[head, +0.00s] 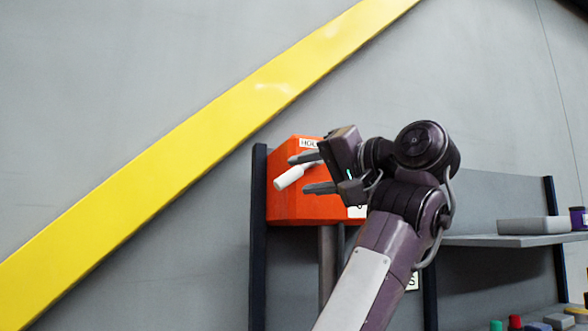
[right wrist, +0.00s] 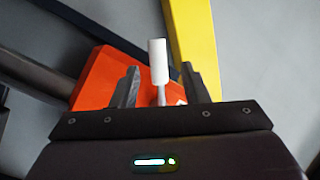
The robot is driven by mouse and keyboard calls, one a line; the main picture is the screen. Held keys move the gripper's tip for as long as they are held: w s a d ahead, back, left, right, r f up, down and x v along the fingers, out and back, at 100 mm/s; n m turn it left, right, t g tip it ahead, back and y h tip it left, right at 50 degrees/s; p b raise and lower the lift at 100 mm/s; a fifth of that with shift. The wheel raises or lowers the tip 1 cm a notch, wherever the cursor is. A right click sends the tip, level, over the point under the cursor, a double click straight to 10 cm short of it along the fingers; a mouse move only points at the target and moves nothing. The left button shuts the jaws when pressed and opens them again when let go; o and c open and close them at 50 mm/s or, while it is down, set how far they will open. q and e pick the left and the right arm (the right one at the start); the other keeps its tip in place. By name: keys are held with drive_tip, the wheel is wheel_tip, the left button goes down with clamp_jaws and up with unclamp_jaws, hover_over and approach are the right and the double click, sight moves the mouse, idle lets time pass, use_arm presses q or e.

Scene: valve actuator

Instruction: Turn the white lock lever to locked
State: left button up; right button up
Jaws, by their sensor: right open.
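The orange valve actuator box (head: 285,207) stands on a grey post in the middle of the head view. The white lock lever (head: 289,178) sticks out from its front, its tip toward the lower left. My right gripper (head: 297,173) is open in front of the box, one finger above the lever and one below. In the right wrist view the white lever (right wrist: 158,62) stands between the two open fingers (right wrist: 158,86), with gaps on both sides. The orange box (right wrist: 92,82) lies behind it. My gripper hides part of the box and its labels. My left gripper is not in view.
A dark upright post (head: 258,240) stands just left of the box. A grey shelf (head: 505,241) at the right holds a grey block (head: 535,225) and a purple container. Small coloured items sit at the bottom right. A yellow diagonal beam (head: 190,150) crosses the wall behind.

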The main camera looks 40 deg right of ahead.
sight(292, 178)
drive_tip(key=w, duration=0.2)
drive_tip(key=w+p, duration=0.1)
drive_tip(key=shift+w+a, duration=0.35)
drive_tip(key=shift+w+d+f, duration=0.1)
drive_tip(key=shift+w+f, duration=0.05)
drive_tip(key=shift+w, duration=0.1)
drive_tip(key=shift+s, duration=0.15)
drive_tip(key=shift+c, duration=1.1)
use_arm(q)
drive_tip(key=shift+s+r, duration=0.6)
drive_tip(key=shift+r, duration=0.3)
use_arm(e)
clamp_jaws()
